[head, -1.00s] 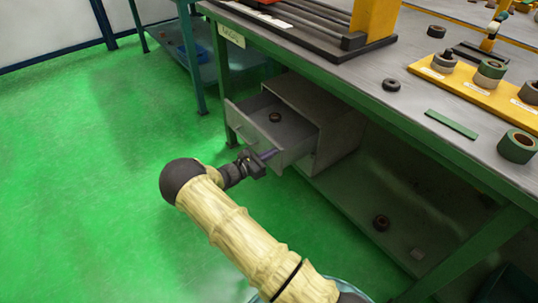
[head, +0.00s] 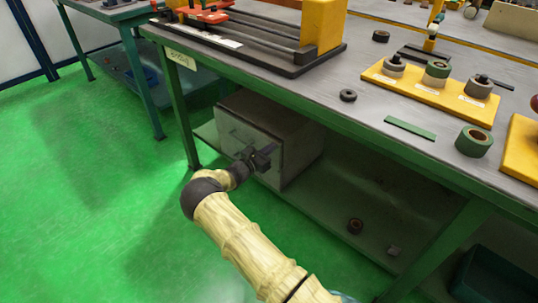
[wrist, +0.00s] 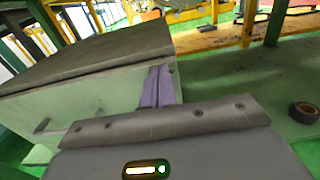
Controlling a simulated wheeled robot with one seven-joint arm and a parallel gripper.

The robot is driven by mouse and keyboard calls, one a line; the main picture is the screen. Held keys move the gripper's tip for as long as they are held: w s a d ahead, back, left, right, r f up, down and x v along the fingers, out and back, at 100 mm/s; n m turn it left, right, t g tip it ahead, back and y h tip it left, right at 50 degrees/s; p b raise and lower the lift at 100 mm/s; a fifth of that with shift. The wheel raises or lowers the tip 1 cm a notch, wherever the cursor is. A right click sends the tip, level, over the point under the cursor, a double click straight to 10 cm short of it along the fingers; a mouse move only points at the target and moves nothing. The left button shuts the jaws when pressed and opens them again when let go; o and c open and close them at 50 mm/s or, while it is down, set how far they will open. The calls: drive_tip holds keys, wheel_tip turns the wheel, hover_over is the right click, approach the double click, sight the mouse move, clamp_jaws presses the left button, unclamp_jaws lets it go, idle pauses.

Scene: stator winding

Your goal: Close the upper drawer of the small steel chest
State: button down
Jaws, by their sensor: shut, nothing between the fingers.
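The small steel chest (head: 283,112) stands on the lower shelf under the workbench. Its upper drawer front (head: 238,131) looks flush with the chest body in the head view, and the drawer's inside is hidden. My gripper (head: 264,157) is shut and empty at the right part of the chest's front, close against it; whether it touches I cannot tell. In the wrist view, the purple fingers (wrist: 158,88) are together beside the pale chest front (wrist: 75,105). A small handle (wrist: 42,125) shows on that front at the left.
The workbench top (head: 340,112) overhangs the chest. A dark ring (head: 355,226) and a small block (head: 393,251) lie on the lower shelf (head: 330,215) to the right. Green bench legs (head: 181,115) stand at the left. The green floor (head: 100,210) is clear at the left.

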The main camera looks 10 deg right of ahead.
drive_tip(key=shift+w+d+r, duration=0.25)
drive_tip(key=shift+w+d, duration=0.25)
drive_tip(key=shift+d, duration=0.25)
drive_tip(key=shift+r, duration=0.1)
drive_tip(key=p+v, duration=0.3)
drive_tip(key=v, duration=1.2)
drive_tip(key=shift+f+p, duration=0.3)
drive_tip(key=shift+f, duration=0.05)
drive_tip(key=shift+w, duration=0.1)
